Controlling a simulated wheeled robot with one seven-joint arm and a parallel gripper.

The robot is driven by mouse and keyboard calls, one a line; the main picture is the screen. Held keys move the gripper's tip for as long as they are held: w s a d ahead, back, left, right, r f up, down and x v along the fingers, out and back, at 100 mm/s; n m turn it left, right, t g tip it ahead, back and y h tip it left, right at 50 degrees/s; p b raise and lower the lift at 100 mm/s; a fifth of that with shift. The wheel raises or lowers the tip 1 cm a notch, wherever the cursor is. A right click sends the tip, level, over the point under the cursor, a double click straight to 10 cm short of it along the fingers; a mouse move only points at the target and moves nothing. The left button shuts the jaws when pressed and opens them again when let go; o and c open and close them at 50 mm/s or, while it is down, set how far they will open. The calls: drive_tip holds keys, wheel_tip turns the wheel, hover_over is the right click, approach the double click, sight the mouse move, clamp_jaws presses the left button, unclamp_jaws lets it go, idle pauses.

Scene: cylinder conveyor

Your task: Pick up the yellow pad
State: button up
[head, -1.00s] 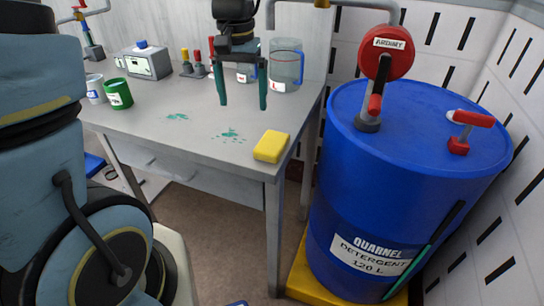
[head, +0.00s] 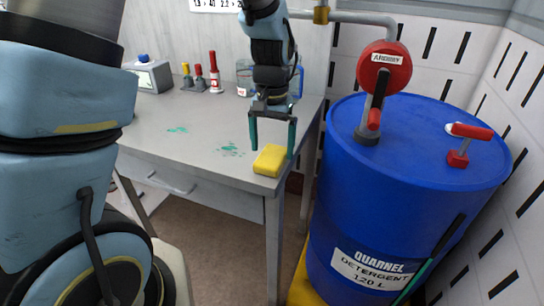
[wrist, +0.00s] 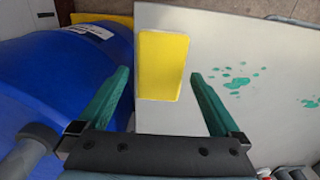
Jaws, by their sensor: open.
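The yellow pad (head: 270,160) lies flat on the grey table (head: 190,145), near its front right corner. My gripper (head: 272,152) is open, pointing down, with one finger at each side of the pad in the head view. In the wrist view the yellow pad (wrist: 162,66) lies ahead of and between the two green fingers of my gripper (wrist: 158,85), a little nearer the left one. Nothing is held. I cannot tell the exact height of the fingertips above the table.
A large blue drum (head: 410,190) with a red pump (head: 384,68) stands close to the right of the table. Green stains (head: 230,150) mark the tabletop. A grey device (head: 150,76) and small red and yellow-topped items (head: 200,78) stand at the back.

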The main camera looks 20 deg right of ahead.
sight(272, 155)
drive_tip(key=shift+f, duration=1)
drive_tip(key=c, duration=1.2)
drive_tip(key=shift+o, duration=0.2)
wheel_tip(272, 155, up, 10)
drive_tip(key=b, duration=0.1)
